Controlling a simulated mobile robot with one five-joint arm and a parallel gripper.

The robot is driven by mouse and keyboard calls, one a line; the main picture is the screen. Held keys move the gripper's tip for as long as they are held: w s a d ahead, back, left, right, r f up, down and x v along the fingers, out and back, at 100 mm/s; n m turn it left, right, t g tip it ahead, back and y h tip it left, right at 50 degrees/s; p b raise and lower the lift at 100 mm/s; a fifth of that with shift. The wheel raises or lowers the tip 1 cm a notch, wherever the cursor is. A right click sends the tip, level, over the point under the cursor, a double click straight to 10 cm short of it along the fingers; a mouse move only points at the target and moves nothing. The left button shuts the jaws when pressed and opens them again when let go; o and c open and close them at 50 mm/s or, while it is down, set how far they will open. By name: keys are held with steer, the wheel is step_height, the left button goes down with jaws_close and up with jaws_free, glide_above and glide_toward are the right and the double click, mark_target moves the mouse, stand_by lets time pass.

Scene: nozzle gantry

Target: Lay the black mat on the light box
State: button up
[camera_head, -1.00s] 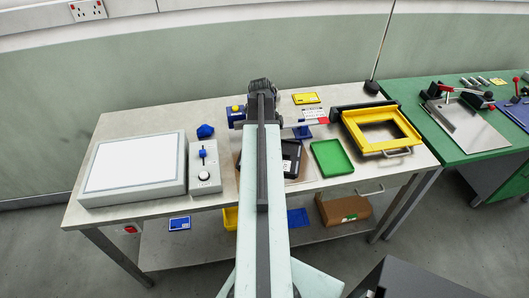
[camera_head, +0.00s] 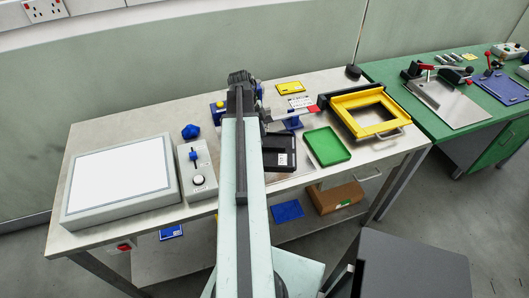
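The light box (camera_head: 120,181) is a grey box with a glowing white top at the left end of the near table; its top is bare. A flat black thing with a white label (camera_head: 281,153), perhaps the black mat, lies mid-table just right of my arm. My arm hides its left part, so I cannot tell its full shape. My gripper (camera_head: 241,78) is at the far end of my arm, over the back of the table, well right of the light box. Its fingers are hidden, so I cannot see whether it is open or holds anything.
A control box with a knob (camera_head: 198,172) stands close right of the light box, with a blue knob (camera_head: 190,132) behind it. A green tray (camera_head: 327,146) and a yellow frame (camera_head: 355,101) are to the right. A grey cabinet (camera_head: 415,267) stands at the front right.

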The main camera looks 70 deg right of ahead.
mark_target(264, 148)
steer(key=b+x, duration=0.4)
steer(key=x, duration=0.1)
steer(key=shift+w+f+b, duration=0.1)
steer(key=shift+f+b, duration=0.05)
steer(key=shift+b, duration=0.15)
steer(key=shift+r, duration=0.2)
jaws_close()
stand_by(0.8)
